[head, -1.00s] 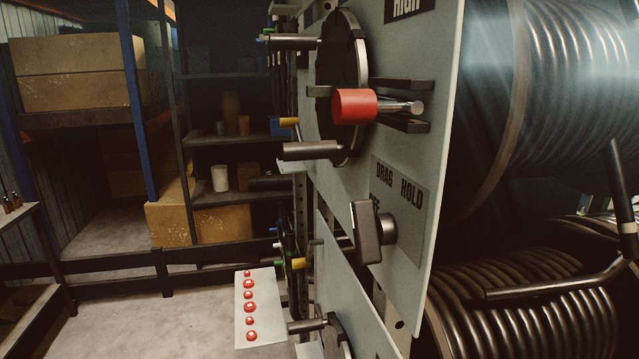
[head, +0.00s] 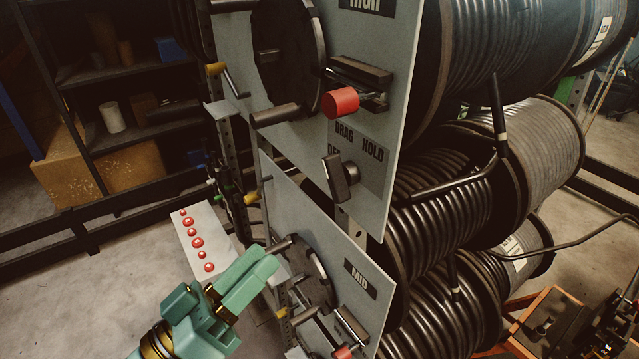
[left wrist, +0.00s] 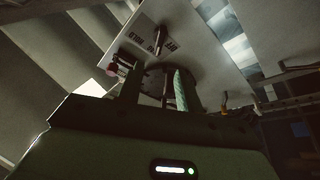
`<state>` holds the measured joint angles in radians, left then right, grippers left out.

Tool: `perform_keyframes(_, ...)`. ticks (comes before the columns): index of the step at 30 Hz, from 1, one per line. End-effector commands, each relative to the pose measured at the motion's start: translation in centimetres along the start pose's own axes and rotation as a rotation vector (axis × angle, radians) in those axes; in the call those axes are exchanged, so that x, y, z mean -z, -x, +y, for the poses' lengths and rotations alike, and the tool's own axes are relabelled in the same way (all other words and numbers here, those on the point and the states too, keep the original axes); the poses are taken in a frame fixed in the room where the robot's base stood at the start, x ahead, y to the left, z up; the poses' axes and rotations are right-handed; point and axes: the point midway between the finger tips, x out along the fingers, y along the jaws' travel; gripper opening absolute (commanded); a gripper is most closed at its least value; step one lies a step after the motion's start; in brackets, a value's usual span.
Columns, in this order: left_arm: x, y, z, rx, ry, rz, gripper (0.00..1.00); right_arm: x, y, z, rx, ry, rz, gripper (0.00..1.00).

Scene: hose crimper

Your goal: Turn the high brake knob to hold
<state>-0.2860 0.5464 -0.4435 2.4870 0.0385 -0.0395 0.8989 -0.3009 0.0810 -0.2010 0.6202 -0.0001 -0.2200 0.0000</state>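The high brake knob (head: 341,178) is a dark bar-shaped knob on the grey HIGH panel (head: 385,75). The words DRAG and HOLD are printed above it, and a partly covered word is at its left. Its bar stands roughly upright; I cannot tell which mark it points at. My left gripper (head: 262,272), teal, is below and left of the knob, apart from it, in front of the MID panel (head: 365,290). In the left wrist view its two fingers (left wrist: 156,88) are spread, with a dark rod visible between them. My right gripper is not in view.
A red-knobbed lever (head: 341,102) and a dark handwheel (head: 288,55) sit above the brake knob. A white plate with red buttons (head: 196,240) stands left of my left gripper. Hose reels (head: 445,200) fill the right. Shelves stand at the back left.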

Motion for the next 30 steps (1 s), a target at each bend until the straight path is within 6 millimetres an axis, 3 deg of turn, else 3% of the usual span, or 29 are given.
perform_keyframes(9,0.5,-8.3,0.3,-0.002,-0.003,0.003,0.35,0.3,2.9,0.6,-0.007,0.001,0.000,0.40)
perform_keyframes(15,0.2,-12.2,0.2,0.000,-0.004,0.000,0.35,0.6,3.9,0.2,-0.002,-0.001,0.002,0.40)
perform_keyframes(21,0.1,-14.1,0.0,0.001,-0.004,0.000,0.35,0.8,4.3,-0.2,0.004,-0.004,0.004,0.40)
perform_keyframes(30,0.0,-14.3,0.0,0.001,-0.004,-0.001,0.35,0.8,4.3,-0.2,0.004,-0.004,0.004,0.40)
